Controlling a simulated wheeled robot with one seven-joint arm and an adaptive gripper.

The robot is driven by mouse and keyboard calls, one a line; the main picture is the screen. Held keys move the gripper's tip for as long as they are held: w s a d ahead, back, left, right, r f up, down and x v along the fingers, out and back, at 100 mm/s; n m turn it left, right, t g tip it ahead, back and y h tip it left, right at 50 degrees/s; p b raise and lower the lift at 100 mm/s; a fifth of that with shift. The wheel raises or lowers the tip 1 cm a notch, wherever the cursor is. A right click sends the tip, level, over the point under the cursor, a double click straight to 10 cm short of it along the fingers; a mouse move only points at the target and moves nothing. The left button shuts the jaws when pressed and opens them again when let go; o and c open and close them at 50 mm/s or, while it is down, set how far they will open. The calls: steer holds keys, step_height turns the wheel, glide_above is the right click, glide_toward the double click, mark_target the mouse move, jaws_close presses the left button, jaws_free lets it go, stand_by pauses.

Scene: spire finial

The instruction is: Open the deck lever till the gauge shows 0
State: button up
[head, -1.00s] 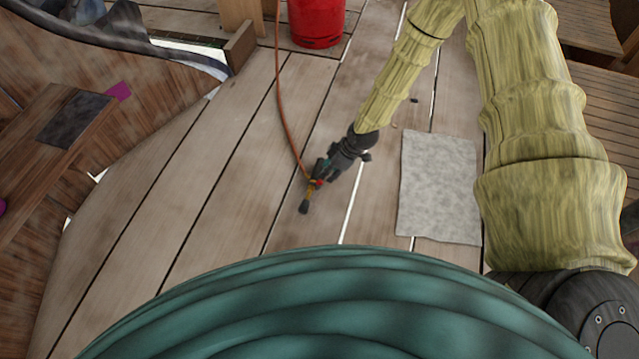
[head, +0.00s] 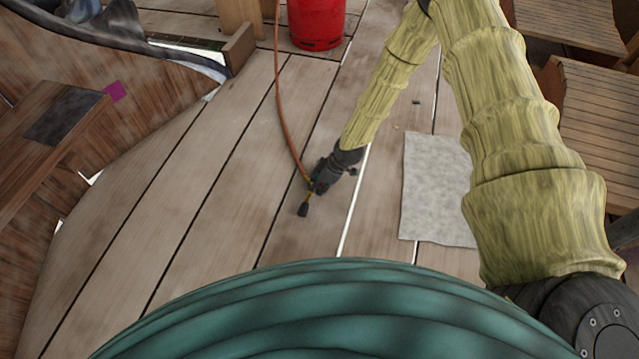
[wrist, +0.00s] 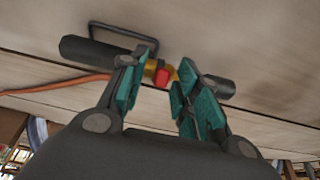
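A hand tool lies on the deck boards, with a dark handle (wrist: 90,50), a brass-yellow middle and a red part (wrist: 162,77). Its dark end (head: 303,210) shows in the head view, and an orange hose joins it. I cannot tell if its red part is the deck lever. My gripper (wrist: 165,92) is open, its teal-padded fingers apart on either side of the red part in the wrist view. I cannot tell whether either finger touches the tool. In the head view my gripper (head: 316,186) covers the tool's middle. No gauge face is readable.
The orange hose (head: 279,105) runs to a red cylinder (head: 317,22) at the back. A grey mat (head: 435,190) lies to the right. A curved wooden structure (head: 150,110) is on the left, wooden slatted furniture (head: 600,110) on the right. Deck boards left of the tool are clear.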

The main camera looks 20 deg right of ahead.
jaws_close()
steer(key=shift+a+r+p, duration=0.2)
steer(key=shift+r+p, duration=0.05)
steer(key=shift+p, duration=0.45)
steer(key=shift+w+a+r+g+h+p, duration=0.15)
steer(key=shift+w+a+g+h+p, duration=0.1)
steer(key=shift+g+h+p, duration=0.4)
steer(key=shift+w+a+r+g+h+p, duration=0.1)
steer(key=shift+w+a+g+h+p, duration=0.2)
steer(key=shift+h+p, duration=0.4)
steer(key=shift+w+a+g+h+p, duration=0.1)
steer(key=shift+a+g+h+p, duration=0.2)
steer(key=shift+h+p, duration=0.35)
steer(key=h, duration=0.1)
steer(key=a+g+h, duration=0.1)
steer(key=g+h, duration=0.1)
steer(key=shift+w+a+f+b, duration=0.15)
steer(key=shift+w+f+b, duration=0.15)
steer(key=shift+w, duration=0.1)
steer(key=shift+w+a+f+g+h+b, duration=0.1)
steer(key=shift+w+a+g+h+b, duration=0.2)
steer(key=shift+g+h+b, duration=0.35)
steer(key=shift+w+a+f+g+h+b, duration=0.15)
steer(key=shift+a+g+h+b, duration=0.2)
steer(key=shift+h+b, duration=0.5)
steer(key=shift+d+r, duration=0.1)
